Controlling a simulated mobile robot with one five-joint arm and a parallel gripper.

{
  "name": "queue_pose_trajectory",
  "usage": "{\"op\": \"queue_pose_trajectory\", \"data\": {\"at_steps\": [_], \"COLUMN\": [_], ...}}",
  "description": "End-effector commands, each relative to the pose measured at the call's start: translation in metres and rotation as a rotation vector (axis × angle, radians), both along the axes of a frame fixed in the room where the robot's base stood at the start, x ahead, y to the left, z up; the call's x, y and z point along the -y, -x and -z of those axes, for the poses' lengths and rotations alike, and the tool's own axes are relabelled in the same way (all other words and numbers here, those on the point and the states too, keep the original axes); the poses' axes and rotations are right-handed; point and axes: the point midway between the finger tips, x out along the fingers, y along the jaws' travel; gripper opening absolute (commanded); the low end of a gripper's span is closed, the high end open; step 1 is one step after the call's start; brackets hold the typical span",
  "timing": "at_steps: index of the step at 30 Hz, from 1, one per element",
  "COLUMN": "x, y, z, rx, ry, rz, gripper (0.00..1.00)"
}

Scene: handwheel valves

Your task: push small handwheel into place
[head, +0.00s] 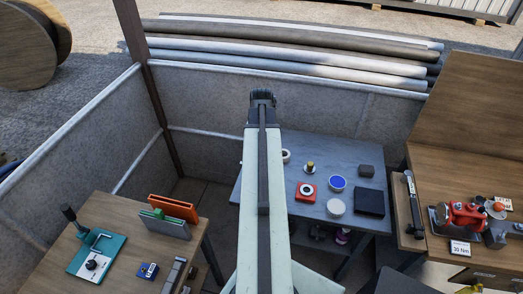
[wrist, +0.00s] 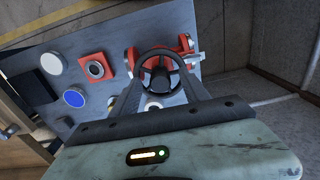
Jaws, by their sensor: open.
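In the wrist view a small dark handwheel (wrist: 141,66) with a round rim and spokes sits at a red valve body (wrist: 185,43). My gripper (wrist: 160,75) is open, with its two dark fingers on either side of the handwheel. I cannot tell whether the fingers touch the rim, or how deep the wheel sits on the valve. In the head view my arm hides the handwheel, the valve and my gripper's fingertips.
On the grey table (head: 320,148) are a red block with a ring (head: 306,192), a blue disc (head: 337,184), a white disc (head: 336,207), a brass-coloured piece (head: 310,168) and a black box (head: 369,202). Side benches stand left (head: 128,228) and right (head: 470,170). Grey panels stand behind.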

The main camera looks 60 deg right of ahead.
Motion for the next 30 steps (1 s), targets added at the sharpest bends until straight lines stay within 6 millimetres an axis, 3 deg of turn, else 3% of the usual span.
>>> {"op": "queue_pose_trajectory", "data": {"at_steps": [5, 16, 30], "x": [0.0, 0.0, 0.0], "y": [0.0, 0.0, 0.0], "z": [-0.015, -0.078, -0.078], "rx": [0.0, 0.0, 0.0], "ry": [0.0, 0.0, 0.0], "rz": [0.0, 0.0, 0.0], "gripper": [0.54, 0.54, 0.54]}}
